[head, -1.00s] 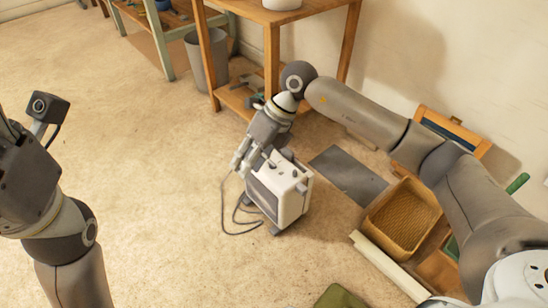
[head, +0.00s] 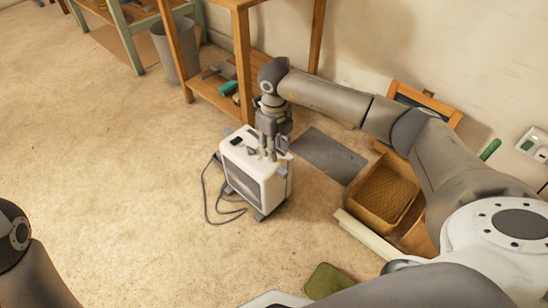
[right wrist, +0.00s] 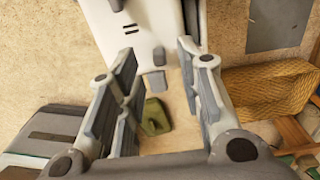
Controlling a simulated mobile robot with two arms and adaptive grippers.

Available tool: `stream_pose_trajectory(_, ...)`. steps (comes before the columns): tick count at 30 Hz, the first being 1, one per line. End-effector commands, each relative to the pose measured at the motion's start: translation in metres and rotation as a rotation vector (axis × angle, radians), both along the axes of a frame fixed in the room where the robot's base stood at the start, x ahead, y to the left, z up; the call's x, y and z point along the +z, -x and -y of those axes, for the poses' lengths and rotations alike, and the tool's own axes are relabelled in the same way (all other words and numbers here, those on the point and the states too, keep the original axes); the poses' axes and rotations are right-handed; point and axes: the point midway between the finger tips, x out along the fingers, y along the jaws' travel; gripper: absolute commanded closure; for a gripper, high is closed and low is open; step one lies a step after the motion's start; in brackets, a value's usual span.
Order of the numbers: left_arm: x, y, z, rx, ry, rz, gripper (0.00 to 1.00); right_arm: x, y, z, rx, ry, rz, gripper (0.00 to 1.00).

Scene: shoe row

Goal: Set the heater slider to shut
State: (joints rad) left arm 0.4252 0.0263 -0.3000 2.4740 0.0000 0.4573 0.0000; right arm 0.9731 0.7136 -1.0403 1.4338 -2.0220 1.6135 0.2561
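The white heater (head: 275,186) stands upright on the floor, with a dark front and dark parts on top. In the right wrist view its white top (right wrist: 150,25) shows a dark slot (right wrist: 191,20) and two short dark marks. A small grey knob (right wrist: 159,56), perhaps the slider, sits near the top's edge, with a grey block beyond it. My right gripper (head: 268,157) points down at the heater's top, on its right part. In the right wrist view its fingers (right wrist: 160,78) are apart, with the knob between them; contact is unclear. My left gripper is out of view.
A cord (head: 210,193) lies left of the heater. A grey mat (head: 328,155), a wicker basket (head: 410,188) and a pale strip (head: 365,237) lie to the right. A wooden shelf (head: 241,60) stands behind. A green cloth (head: 326,281) lies in front. The floor at left is clear.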

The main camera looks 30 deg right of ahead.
Motion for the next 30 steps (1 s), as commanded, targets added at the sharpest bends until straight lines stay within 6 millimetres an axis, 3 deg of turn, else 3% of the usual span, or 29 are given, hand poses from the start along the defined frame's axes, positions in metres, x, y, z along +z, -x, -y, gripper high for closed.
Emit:
stream_pose_trajectory(1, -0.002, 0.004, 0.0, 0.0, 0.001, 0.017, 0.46, -0.011, 0.0, 0.0, 0.0, -0.001, -0.001, 0.66)
stream_pose_trajectory(6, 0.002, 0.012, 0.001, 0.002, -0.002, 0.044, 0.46, -0.025, 0.0, 0.0, 0.001, -0.001, 0.0, 0.66)
stream_pose_trajectory(19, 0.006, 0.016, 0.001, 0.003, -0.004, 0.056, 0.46, -0.03, 0.0, 0.0, 0.001, -0.001, 0.001, 0.66)
stream_pose_trajectory(27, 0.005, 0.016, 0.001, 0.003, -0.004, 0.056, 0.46, -0.03, 0.0, 0.0, 0.001, -0.001, 0.001, 0.98)
stream_pose_trajectory(30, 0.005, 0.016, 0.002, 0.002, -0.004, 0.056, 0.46, -0.03, 0.0, 0.0, 0.001, -0.001, 0.001, 1.0)
